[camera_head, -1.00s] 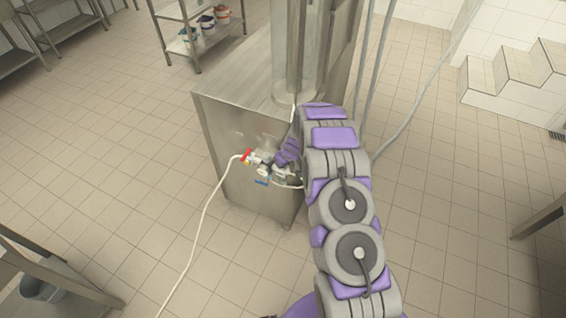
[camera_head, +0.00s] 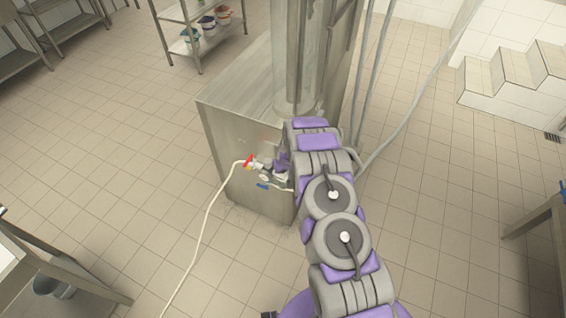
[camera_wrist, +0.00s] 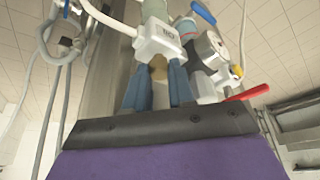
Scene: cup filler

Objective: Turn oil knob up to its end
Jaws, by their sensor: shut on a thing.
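My gripper (camera_wrist: 158,78) is in front of the valve fittings on the metal cabinet. Its two blue-grey fingers are shut on a small tan knob (camera_wrist: 158,66), partly hidden between them. A white block (camera_wrist: 160,42) with dark lettering sits just beyond the fingertips; I cannot read the lettering surely. In the head view, my gripper (camera_head: 281,161) shows as a small purple part at the valves, and my arm hides much of it. The knob cannot be made out there, and how far it is turned cannot be told.
A red lever (camera_wrist: 248,92), a round gauge (camera_wrist: 213,48) and a blue lever (camera_wrist: 203,12) are close on the right in the wrist view. A white hose (camera_head: 205,220) runs from the fittings to the floor. The cabinet (camera_head: 225,150) stands ahead, with open tiled floor around it.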

